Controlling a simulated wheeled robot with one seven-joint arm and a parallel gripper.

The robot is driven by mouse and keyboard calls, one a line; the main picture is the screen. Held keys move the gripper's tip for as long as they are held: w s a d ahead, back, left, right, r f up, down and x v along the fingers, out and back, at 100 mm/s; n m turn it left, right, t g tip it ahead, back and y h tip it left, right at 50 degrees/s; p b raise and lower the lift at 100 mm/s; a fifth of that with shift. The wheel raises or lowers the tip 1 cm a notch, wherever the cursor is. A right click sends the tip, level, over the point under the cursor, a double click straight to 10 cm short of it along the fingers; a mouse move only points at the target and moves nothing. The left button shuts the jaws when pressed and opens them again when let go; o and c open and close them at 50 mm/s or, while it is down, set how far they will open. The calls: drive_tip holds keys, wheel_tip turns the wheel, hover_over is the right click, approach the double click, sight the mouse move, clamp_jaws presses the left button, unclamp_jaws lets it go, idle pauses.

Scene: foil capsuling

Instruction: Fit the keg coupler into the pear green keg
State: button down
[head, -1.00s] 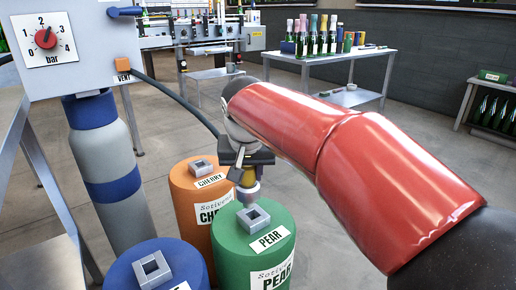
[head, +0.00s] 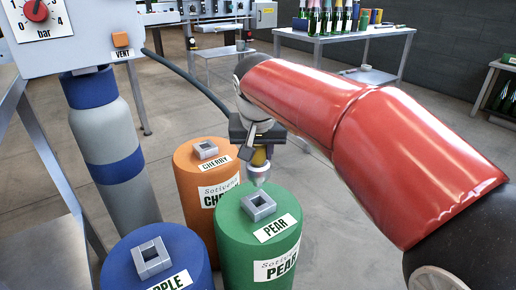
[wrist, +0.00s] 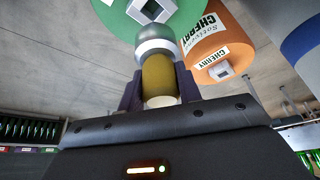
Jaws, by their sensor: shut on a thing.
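The pear green keg (head: 232,235) stands upright on the floor, with a square grey fitting (head: 258,207) on its top and PEAR labels. My gripper (head: 259,153) is above the back of this keg, shut on the keg coupler (head: 260,172). The coupler has a yellow body and a pale metal lower end, pointing down just behind the square fitting, apart from it or nearly so. In the wrist view the coupler (wrist: 157,75) sits between the dark fingers, and its metal end overlaps the near edge of the green keg (wrist: 118,15), by its fitting (wrist: 152,10).
An orange CHERRY keg (head: 188,170) stands behind left, and a blue APPLE keg (head: 125,262) at front left. A grey cylinder (head: 112,130) and a gauge panel (head: 85,35) are at left. A hose (head: 185,80) runs behind my gripper. Open floor lies beyond.

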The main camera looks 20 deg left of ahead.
sight(258, 168)
drive_tip(key=shift+f+b, duration=1.4)
drive_tip(key=shift+f, duration=0.75)
drive_tip(key=shift+f+b, duration=1.05)
drive_tip(key=shift+f, duration=0.9)
drive_tip(key=c, duration=0.9)
unclamp_jaws()
drive_tip(key=p+v, duration=0.1)
drive_tip(key=v, duration=0.6)
drive_tip(key=shift+s+r+p, duration=0.15)
drive_tip(key=shift+r+p, duration=0.15)
drive_tip(key=shift+r, duration=0.05)
